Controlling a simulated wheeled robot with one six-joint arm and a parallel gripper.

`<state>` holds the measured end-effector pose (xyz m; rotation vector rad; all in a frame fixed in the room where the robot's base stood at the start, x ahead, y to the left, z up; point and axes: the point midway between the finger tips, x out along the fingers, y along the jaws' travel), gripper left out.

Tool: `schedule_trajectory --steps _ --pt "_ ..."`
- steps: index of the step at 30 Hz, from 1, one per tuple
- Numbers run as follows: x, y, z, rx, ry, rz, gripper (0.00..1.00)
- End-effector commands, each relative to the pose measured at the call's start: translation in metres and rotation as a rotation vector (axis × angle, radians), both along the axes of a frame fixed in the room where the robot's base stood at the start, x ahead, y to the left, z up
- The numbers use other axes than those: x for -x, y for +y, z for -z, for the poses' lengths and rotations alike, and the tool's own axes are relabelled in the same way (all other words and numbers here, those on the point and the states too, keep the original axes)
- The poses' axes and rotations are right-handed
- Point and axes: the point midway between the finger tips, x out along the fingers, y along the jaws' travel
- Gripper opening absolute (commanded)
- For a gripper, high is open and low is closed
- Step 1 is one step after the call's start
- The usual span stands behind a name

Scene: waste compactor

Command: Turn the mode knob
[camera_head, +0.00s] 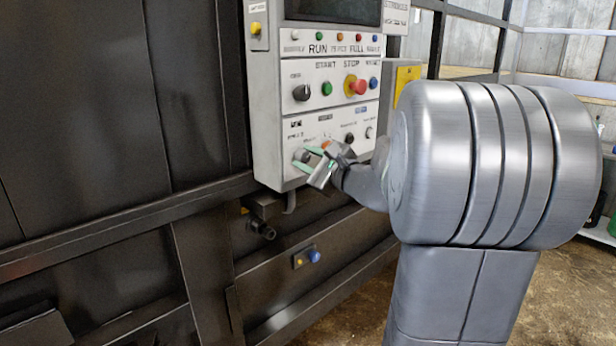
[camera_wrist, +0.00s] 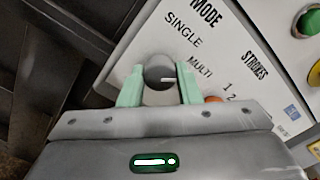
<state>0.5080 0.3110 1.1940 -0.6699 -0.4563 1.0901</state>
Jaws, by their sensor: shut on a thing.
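The mode knob (camera_wrist: 160,78) is a round grey knob with a light pointer line, below the printed words MODE, SINGLE and MULTI in the wrist view. My gripper (camera_wrist: 159,90) has its two pale green fingers on either side of the knob, shut on it. In the wrist view the pointer line lies about level and points right. In the head view my gripper (camera_head: 309,157) is at the lower left of the grey control panel (camera_head: 275,100), and the knob there is mostly hidden by the fingers.
Above are a black selector knob (camera_head: 301,92), a green START button (camera_head: 327,88) and a red STOP button (camera_head: 358,87). An orange part (camera_wrist: 212,99) sits just right of the right finger. A blue button (camera_head: 314,255) is on the dark frame below.

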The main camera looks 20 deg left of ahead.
Motion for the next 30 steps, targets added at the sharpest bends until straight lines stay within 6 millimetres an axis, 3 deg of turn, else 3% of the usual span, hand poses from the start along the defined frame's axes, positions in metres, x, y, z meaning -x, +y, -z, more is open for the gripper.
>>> schedule_trajectory --steps 10,26,27,30 --pt "-0.0002 -0.0002 0.0027 0.058 -0.137 0.0 0.08" --pt "-0.0002 -0.0003 0.0007 0.069 -0.16 0.0 0.08" --pt "-0.0002 -0.0003 0.0007 0.069 -0.16 0.0 0.34" --pt "-0.0003 -0.0002 0.0006 0.069 -0.16 0.0 0.52"
